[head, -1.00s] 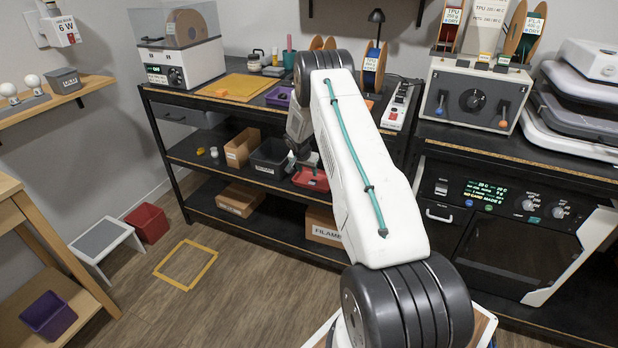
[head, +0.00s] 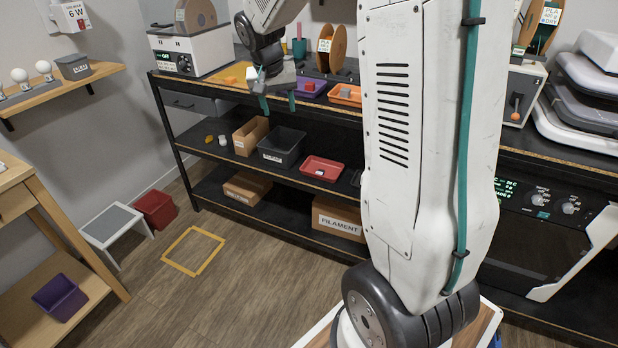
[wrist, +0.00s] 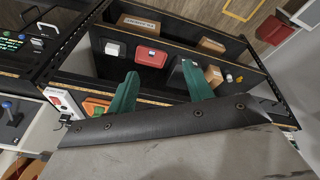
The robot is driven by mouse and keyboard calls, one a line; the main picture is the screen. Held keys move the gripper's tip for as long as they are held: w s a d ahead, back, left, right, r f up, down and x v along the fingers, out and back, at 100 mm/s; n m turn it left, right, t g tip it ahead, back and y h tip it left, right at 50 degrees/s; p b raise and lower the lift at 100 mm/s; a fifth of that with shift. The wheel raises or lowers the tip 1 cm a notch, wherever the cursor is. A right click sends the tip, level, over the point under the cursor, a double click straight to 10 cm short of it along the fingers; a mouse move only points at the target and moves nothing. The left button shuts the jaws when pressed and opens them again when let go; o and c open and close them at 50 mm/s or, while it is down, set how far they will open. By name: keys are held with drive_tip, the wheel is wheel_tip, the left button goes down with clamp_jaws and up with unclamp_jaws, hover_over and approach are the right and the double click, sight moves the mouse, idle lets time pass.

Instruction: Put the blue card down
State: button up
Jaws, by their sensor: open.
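I cannot make out a blue card for certain in either view. A small blue patch shows at the bottom edge of the head view, beside my base, too cut off to identify. My gripper (head: 278,99) hangs in front of the black workbench's top edge, with its teal fingers pointing down and spread apart. The fingers also show in the wrist view (wrist: 161,86), with nothing seen held between them. My arm hides part of the bench and the shelves on the right.
The bench top holds a yellow mat (head: 232,74), a purple tray (head: 312,90) and an orange tray (head: 344,96). Below are a black bin (head: 281,150) and a red tray (head: 322,169). A step stool (head: 112,222) and red bin (head: 155,210) stand left. The floor around the yellow square (head: 193,251) is clear.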

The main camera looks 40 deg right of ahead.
drive_tip(key=s+a+r+n+y, duration=0.1)
drive_tip(key=s+a+r+n, duration=0.15)
drive_tip(key=s+a, duration=0.45)
drive_tip(key=s+a+r+n, duration=0.1)
drive_tip(key=s+a+r, duration=0.35)
drive_tip(key=s, duration=0.55)
drive_tip(key=s+a+f+n+y, duration=0.1)
drive_tip(key=s+a+n, duration=0.1)
drive_tip(key=s, duration=0.5)
drive_tip(key=s+a+f+n+y, duration=0.1)
drive_tip(key=s+a+n, duration=0.1)
drive_tip(key=s+a, duration=0.3)
drive_tip(key=s, duration=0.2)
drive_tip(key=shift+s, duration=0.4)
